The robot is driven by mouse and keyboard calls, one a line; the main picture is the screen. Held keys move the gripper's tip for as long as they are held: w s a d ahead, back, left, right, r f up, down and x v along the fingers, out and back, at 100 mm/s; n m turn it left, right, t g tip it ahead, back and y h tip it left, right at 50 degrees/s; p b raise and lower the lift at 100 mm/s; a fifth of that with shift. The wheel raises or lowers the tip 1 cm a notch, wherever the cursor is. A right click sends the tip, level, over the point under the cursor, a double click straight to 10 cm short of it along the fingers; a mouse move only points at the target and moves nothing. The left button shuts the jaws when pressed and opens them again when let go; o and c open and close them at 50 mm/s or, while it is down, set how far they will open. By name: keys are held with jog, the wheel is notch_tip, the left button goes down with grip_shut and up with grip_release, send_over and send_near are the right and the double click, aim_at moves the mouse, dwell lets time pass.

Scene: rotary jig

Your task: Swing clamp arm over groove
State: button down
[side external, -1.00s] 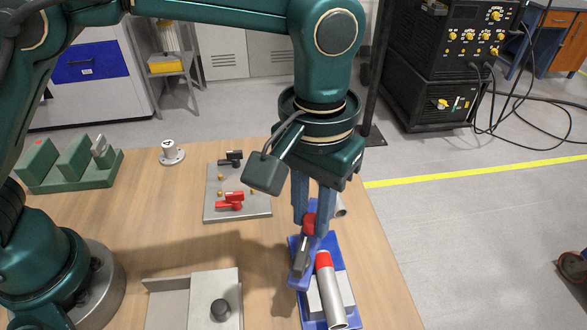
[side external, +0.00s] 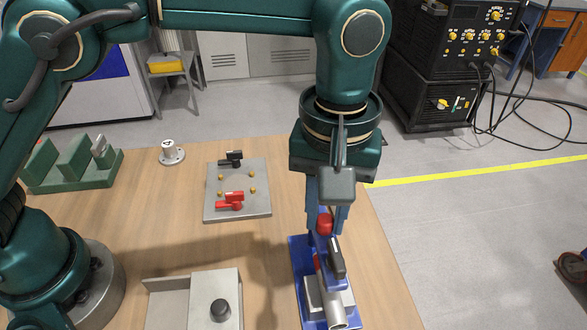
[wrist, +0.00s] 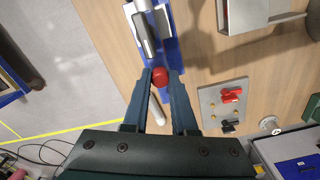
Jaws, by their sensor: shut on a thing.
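The blue jig (side external: 296,268) stands at the table's front right, with a grey block (side external: 313,294) on it. My gripper (side external: 325,225) is shut on the red knob (side external: 324,224) at the clamp arm's far end.
A grey plate (side external: 237,190) with red and black toggle clamps lies to the left. A grey angled fixture (side external: 195,300) with a black knob is at the front. A green rack (side external: 72,168) and small flanged post (side external: 171,153) stand farther left.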

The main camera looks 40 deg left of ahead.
aim_at(326, 218)
jog(key=shift+w, duration=0.1)
jog(key=c, duration=0.7)
grip_release()
jog(key=shift+r, duration=0.15)
jog(key=shift+r, duration=2.45)
